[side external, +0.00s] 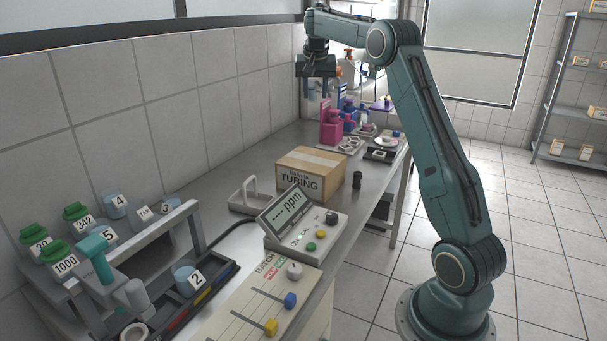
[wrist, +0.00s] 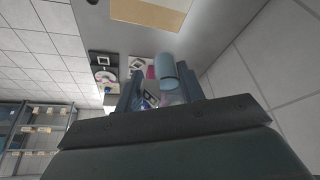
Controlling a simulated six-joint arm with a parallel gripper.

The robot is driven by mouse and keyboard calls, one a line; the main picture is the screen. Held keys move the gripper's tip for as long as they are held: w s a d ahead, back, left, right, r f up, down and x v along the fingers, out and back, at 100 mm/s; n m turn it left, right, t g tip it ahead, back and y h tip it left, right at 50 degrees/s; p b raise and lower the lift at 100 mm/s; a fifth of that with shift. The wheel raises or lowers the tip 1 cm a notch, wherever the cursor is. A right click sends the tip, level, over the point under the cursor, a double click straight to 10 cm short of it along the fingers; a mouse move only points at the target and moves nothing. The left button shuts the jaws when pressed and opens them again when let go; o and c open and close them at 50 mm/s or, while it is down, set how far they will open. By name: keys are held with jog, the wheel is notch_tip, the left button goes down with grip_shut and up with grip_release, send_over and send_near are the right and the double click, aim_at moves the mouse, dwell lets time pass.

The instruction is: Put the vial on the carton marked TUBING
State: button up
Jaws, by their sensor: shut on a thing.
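The carton marked TUBING (side external: 311,172) is a brown taped box standing on the bench in the side external view. Its top edge area shows at the top of the wrist view (wrist: 150,12). My gripper (side external: 317,96) is raised high above the far part of the bench, beyond the carton, with fingers pointing down. In the wrist view my gripper (wrist: 160,88) is shut on a pale blue cylinder, the vial (wrist: 166,70), held between its two fingers. The vial is too small to make out in the side view.
A ppm meter (side external: 305,222) stands just in front of the carton, and a white handled tray (side external: 246,203) lies to its left. A small black cylinder (side external: 357,181) stands at its right. A rack with several numbered vials (side external: 115,204) is at front left.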

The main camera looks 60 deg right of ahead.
send_over(314, 157)
jog(key=a, duration=0.1)
jog(key=f, duration=1.4)
jog(key=shift+s+a+f, duration=0.1)
jog(key=shift+s+a, duration=0.05)
jog(key=shift+s, duration=0.15)
jog(key=shift+f, duration=0.1)
jog(key=shift+f, duration=2.05)
jog(key=shift+f, duration=0.2)
jog(key=o, duration=0.9)
jog(key=shift+o, duration=0.2)
jog(key=shift+r, duration=0.15)
jog(key=v, duration=1.2)
